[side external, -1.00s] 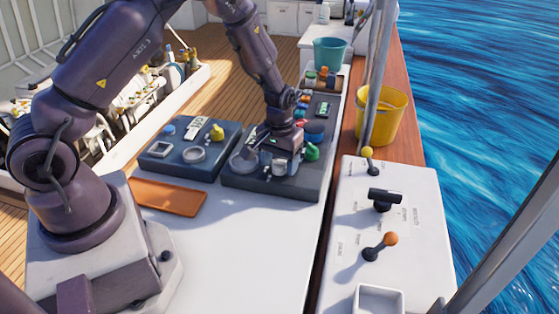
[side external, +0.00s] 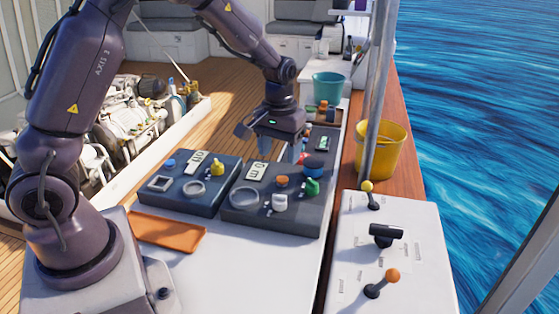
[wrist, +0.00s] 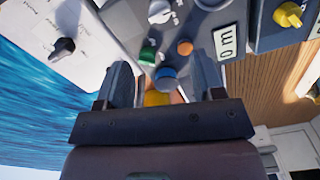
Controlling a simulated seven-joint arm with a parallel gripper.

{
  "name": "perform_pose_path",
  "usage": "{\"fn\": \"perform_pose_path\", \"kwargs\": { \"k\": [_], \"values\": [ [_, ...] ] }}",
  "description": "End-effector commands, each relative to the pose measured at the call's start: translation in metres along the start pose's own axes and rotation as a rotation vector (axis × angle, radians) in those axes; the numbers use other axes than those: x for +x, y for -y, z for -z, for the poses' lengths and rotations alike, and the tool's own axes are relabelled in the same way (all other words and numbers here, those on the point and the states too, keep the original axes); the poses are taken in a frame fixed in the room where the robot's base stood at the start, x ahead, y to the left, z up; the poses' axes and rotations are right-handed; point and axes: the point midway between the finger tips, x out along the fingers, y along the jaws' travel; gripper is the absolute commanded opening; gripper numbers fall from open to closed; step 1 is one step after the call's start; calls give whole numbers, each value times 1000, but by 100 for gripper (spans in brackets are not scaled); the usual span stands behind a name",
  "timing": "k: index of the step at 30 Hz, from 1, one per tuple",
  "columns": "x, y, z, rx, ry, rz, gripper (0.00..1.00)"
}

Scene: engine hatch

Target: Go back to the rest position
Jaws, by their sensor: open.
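My gripper (side external: 271,143) is open and empty above the back part of the right dark panel (side external: 262,214) in the side view. In the wrist view my gripper (wrist: 160,80) shows its two fingers spread apart. Between and beyond the fingers are a blue knob (wrist: 165,76), a green knob (wrist: 148,55) and an orange button (wrist: 185,47). The gripper appears clear of these parts.
The left panel (side external: 187,207) has a yellow knob (side external: 217,167). An orange tray (side external: 165,232) lies on the white top. A white lever console (side external: 388,265), a metal pole (side external: 375,90), a yellow bucket (side external: 384,150) and a teal bucket (side external: 328,86) stand to the right and behind.

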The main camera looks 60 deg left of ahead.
Motion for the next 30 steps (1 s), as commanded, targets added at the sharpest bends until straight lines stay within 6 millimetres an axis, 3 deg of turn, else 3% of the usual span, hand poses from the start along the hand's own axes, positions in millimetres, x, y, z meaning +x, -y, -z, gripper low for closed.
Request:
{"fn": "perform_pose_path", "kwargs": {
  "k": [10, 13, 20, 24, 30],
  "values": [
    [0, 0, -1, 19, 5, 3, 62],
    [5, 6, -22, 70, 54, 21, 62],
    [-49, 7, -76, 223, 17, -32, 62],
    [-85, 11, -113, 321, -54, -65, 62],
    [-124, 23, -163, 440, -194, -91, 62]
  ]
}}
